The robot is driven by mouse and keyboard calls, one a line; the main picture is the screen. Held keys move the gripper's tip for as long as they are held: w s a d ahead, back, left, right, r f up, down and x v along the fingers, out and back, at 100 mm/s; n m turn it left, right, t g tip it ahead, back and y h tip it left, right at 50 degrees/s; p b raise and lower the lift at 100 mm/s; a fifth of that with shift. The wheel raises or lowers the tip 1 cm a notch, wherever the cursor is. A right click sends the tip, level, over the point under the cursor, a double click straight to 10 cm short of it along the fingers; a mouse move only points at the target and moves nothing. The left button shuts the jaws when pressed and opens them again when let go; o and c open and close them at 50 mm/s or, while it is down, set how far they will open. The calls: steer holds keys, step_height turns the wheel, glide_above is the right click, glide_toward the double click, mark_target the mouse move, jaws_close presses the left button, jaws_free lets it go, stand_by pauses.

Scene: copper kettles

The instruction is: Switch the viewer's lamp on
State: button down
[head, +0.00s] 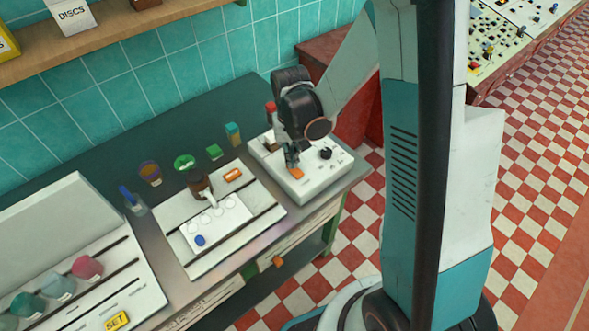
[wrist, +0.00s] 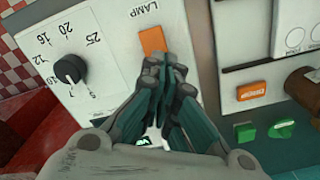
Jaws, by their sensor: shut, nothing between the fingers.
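The viewer's white control box (head: 325,180) stands at the right end of the bench. The orange lamp switch (head: 296,173) is on its top; the wrist view shows the same switch (wrist: 152,40) beside the printed word LAMP. My gripper (head: 291,162) is over the box at the switch. In the wrist view my gripper's closed fingertips (wrist: 166,66) are at the switch's near edge and cover part of it. I cannot tell whether they touch it. The fingers hold nothing. Whether the lamp is lit cannot be told.
A black dial (wrist: 70,69) with numbers is on the same box. To the left is a white plate (head: 180,226) with a second orange piece (head: 233,175), a brown bottle (head: 199,184) and pale discs. Green blocks and cups stand behind it.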

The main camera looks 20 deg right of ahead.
steer(key=shift+f+b, duration=0.85)
steer(key=shift+f, duration=0.15)
stand_by(0.4)
steer(key=shift+r, duration=0.2)
steer(key=shift+r+p, duration=2.25)
steer(key=shift+r, duration=1.1)
steer(key=shift+r, duration=0.15)
steer(key=s+r+n+t+b, duration=0.2)
steer(key=s+r+t+b, duration=0.5)
steer(key=s, duration=0.8)
steer(key=shift+r+b, duration=0.85)
steer(key=shift+r, duration=1.05)
steer(key=shift+n, duration=0.3)
